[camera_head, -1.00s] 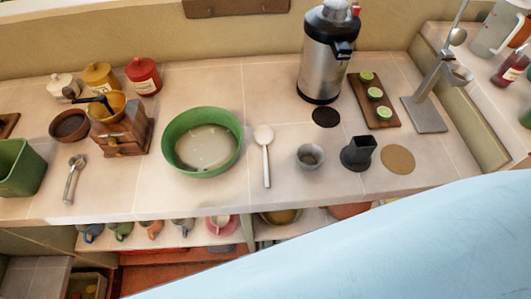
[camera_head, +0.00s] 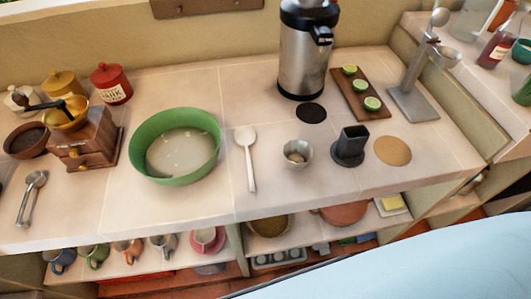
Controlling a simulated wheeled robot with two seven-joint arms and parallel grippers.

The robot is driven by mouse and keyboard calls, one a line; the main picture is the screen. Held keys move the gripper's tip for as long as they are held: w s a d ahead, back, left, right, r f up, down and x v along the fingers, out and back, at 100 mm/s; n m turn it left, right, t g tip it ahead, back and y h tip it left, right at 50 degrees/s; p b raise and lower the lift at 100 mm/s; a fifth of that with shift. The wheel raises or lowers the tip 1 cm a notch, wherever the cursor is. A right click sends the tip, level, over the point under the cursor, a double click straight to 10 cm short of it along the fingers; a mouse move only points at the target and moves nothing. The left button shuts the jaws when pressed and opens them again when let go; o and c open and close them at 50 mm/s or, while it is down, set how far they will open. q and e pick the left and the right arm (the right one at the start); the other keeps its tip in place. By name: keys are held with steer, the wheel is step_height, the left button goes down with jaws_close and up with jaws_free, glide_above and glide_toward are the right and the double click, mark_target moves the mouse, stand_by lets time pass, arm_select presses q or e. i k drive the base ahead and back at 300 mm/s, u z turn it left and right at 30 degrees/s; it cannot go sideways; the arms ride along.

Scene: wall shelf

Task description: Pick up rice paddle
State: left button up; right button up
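The rice paddle (camera_head: 247,158) is white, with a round head at the back and a long handle pointing to the counter's front edge. It lies on the tiled counter, between a green bowl and a small metal cup, apart from both. Neither of my grippers is in the head view, and nothing covers the paddle.
The green bowl (camera_head: 176,146) is left of the paddle and the metal cup (camera_head: 297,153) right of it. A dark holder (camera_head: 349,146), a steel dispenser (camera_head: 304,55) and a board with limes (camera_head: 361,94) stand further right. Mugs (camera_head: 128,250) sit on the shelf below. Counter in front of the paddle is clear.

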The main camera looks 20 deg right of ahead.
mark_target(244, 135)
steer(key=z, duration=2.15)
steer(key=k, duration=1.2)
steer(key=u, duration=1.85)
steer(key=i, duration=0.5)
steer(key=z, duration=0.1)
